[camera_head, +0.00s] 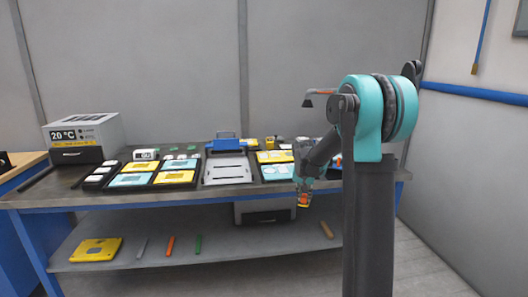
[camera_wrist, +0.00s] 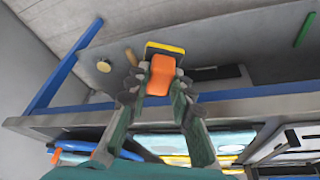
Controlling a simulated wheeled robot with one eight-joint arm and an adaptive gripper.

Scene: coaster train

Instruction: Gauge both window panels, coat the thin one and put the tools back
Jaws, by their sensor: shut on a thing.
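My gripper (camera_head: 303,199) hangs in front of the bench's front edge, pointing down. It is shut on an orange tool (camera_wrist: 160,75) with a yellow and black end, which I cannot identify for sure. Yellow and light blue panels lie in black trays on the bench, such as a light blue one (camera_head: 130,180) and a yellow one (camera_head: 175,177). More panels (camera_head: 278,172) lie in a tray to the right. I cannot tell which are the window panels or which is thin. A small white display device (camera_head: 146,154) stands behind the left trays.
A grey box with a 20 °C display (camera_head: 84,137) stands at the bench's left. A grey tray-like fixture with a blue part (camera_head: 228,171) is mid-bench. The lower shelf (camera_head: 210,262) holds a yellow case (camera_head: 97,250) and several stick-like tools. My arm covers the bench's right part.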

